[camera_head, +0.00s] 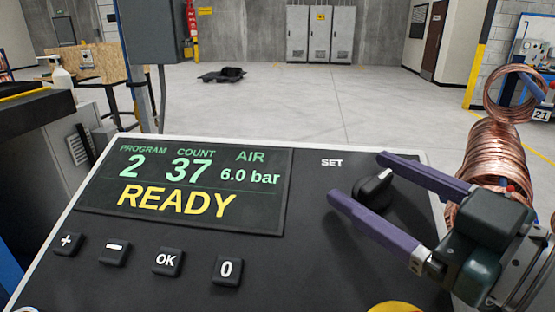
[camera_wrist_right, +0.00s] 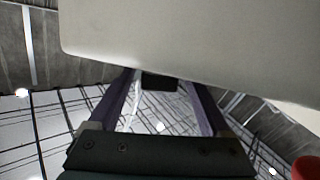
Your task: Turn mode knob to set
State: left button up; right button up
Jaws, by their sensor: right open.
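The black mode knob (camera_head: 373,191) sits on the right part of the dark control panel (camera_head: 310,250). Its pale pointer mark is at its upper right side, away from the white SET label (camera_head: 332,162), which is up and left of the knob. My right gripper (camera_head: 357,176) is open, its purple fingers reaching in from the right with one on each side of the knob. I cannot tell whether they touch it. In the right wrist view, both fingers (camera_wrist_right: 160,85) flank a small dark block, perhaps the knob. My left gripper is not in view.
The display (camera_head: 185,188) reads READY, program 2, count 37, air 6.0 bar. Several black buttons (camera_head: 167,262) lie below it. A yellow part (camera_head: 397,308) shows at the panel's bottom edge. A copper coil (camera_head: 492,150) stands behind my right gripper.

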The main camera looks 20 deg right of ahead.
jog(key=shift+w, duration=0.35)
jog(key=shift+c, duration=0.4)
grip_shut()
